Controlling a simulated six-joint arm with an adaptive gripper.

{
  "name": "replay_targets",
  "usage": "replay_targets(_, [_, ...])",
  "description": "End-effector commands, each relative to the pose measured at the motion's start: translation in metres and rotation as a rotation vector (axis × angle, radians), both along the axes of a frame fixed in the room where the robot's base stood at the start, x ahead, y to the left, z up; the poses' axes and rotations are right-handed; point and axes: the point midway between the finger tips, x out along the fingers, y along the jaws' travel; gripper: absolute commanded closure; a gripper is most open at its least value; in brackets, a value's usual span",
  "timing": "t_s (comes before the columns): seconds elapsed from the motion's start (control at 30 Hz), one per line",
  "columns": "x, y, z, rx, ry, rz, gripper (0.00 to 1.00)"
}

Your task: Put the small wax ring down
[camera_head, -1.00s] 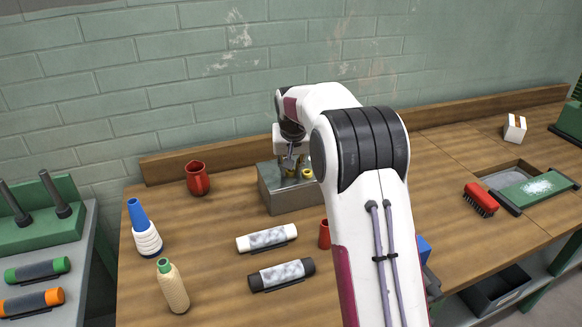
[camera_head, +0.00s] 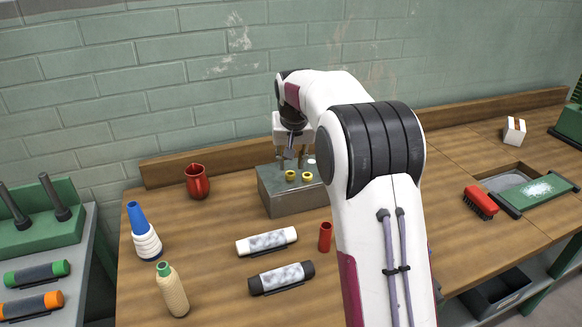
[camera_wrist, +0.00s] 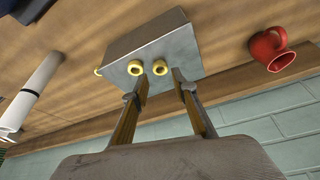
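A grey metal block (camera_head: 290,200) stands on the bench, with two yellow rings on its top: a left ring (camera_head: 290,175) and a right ring (camera_head: 307,175). They also show in the wrist view, one (camera_wrist: 135,68) beside the other (camera_wrist: 160,67). Another bit of yellow (camera_wrist: 97,71) shows at the block's edge there. I cannot tell which ring is the small wax one. My gripper (camera_head: 291,157) is above the block, pointing down. In the wrist view its fingers (camera_wrist: 161,76) are spread apart, with nothing held between them.
A red jug (camera_head: 197,182) stands left of the block. A red cylinder (camera_head: 325,237), a white roll (camera_head: 266,241) and a black-ended roll (camera_head: 281,278) are in front. A blue-topped cone (camera_head: 144,232) and a beige bottle (camera_head: 172,290) stand at the left.

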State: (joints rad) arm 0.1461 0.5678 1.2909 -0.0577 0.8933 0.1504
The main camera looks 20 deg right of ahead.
Motion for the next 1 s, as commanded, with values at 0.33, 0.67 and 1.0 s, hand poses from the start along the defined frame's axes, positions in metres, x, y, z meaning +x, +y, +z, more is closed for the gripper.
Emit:
replay_targets(0.33, [-0.009,0.003,0.023,0.001,0.000,0.000,0.73])
replay_targets(0.67, [-0.009,0.003,0.023,0.001,0.000,0.000,0.73])
replay_targets(1.0, [-0.009,0.002,0.023,0.001,0.000,0.000,0.73])
